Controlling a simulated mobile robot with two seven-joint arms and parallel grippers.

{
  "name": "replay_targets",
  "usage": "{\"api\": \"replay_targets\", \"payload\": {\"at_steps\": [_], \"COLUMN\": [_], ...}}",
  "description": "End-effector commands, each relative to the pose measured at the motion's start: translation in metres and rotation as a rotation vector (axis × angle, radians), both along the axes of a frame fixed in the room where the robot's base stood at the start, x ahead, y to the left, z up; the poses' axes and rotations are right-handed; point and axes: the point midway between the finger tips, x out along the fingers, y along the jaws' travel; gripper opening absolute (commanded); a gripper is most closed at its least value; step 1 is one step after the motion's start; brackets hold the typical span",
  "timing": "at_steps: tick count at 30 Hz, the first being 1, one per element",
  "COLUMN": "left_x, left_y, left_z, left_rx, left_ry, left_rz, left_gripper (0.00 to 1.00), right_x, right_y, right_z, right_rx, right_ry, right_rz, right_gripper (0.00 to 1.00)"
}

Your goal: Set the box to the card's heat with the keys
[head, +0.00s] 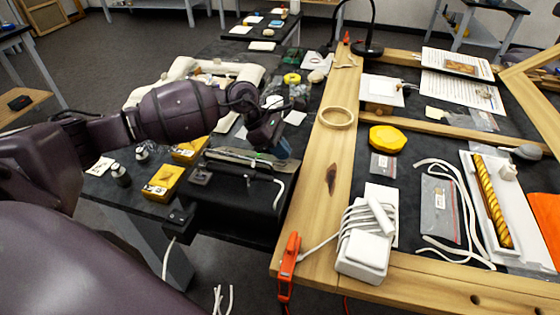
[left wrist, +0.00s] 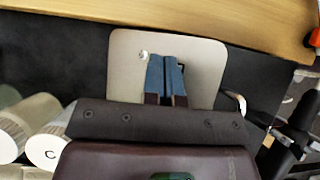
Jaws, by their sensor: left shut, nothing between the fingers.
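My left gripper (head: 283,149) points down beyond the far right end of a black box-like unit (head: 232,203) with a pale handle or cable on its side. In the left wrist view its two blue fingers (left wrist: 166,74) are together and empty, in front of a pale rounded plate (left wrist: 126,73). A small shiny knob (left wrist: 143,54) sits on the plate, left of the fingers; they hide the plate's middle. I cannot tell whether they touch it. No keys or display can be made out. A white card (head: 101,166) with dark marks lies at left; its writing is unreadable.
A wooden frame (head: 329,185) runs right of my gripper. A white unit with coiled cable (head: 362,255) rests on its near corner. Yellow boxes (head: 163,181) and small dark bottles (head: 120,174) stand at left. A pale cylinder marked C (left wrist: 45,150) shows in the wrist view.

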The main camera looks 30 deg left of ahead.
Motion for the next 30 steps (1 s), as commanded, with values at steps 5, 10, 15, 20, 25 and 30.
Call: {"api": "replay_targets", "payload": {"at_steps": [5, 10, 15, 20, 25, 30], "left_x": [-0.001, -0.002, -0.003, -0.003, -0.003, 0.000], "left_y": [0.000, 0.000, -0.001, -0.001, -0.001, 0.000], "left_z": [-0.002, -0.003, -0.005, -0.005, -0.004, 0.000], "left_rx": [0.000, 0.001, 0.001, 0.001, 0.001, 0.001], "left_ry": [0.000, 0.000, 0.001, 0.001, 0.001, 0.001], "left_rz": [0.000, 0.000, -0.001, -0.001, -0.001, -0.001], "left_gripper": [0.00, 0.00, 0.00, 0.00, 0.00, 0.00], "right_x": [-0.006, -0.007, -0.005, -0.001, 0.004, 0.004], "right_y": [-0.001, -0.001, -0.001, 0.000, 0.001, 0.001], "right_z": [-0.004, -0.006, -0.006, -0.004, -0.001, 0.000], "right_rx": [-0.001, 0.000, 0.000, 0.000, 0.000, 0.001], "right_ry": [0.013, 0.017, 0.014, 0.005, -0.004, -0.006], "right_rz": [-0.003, -0.003, -0.003, 0.000, 0.003, 0.003], "right_gripper": [0.43, 0.43, 0.43, 0.43, 0.43, 0.43]}}
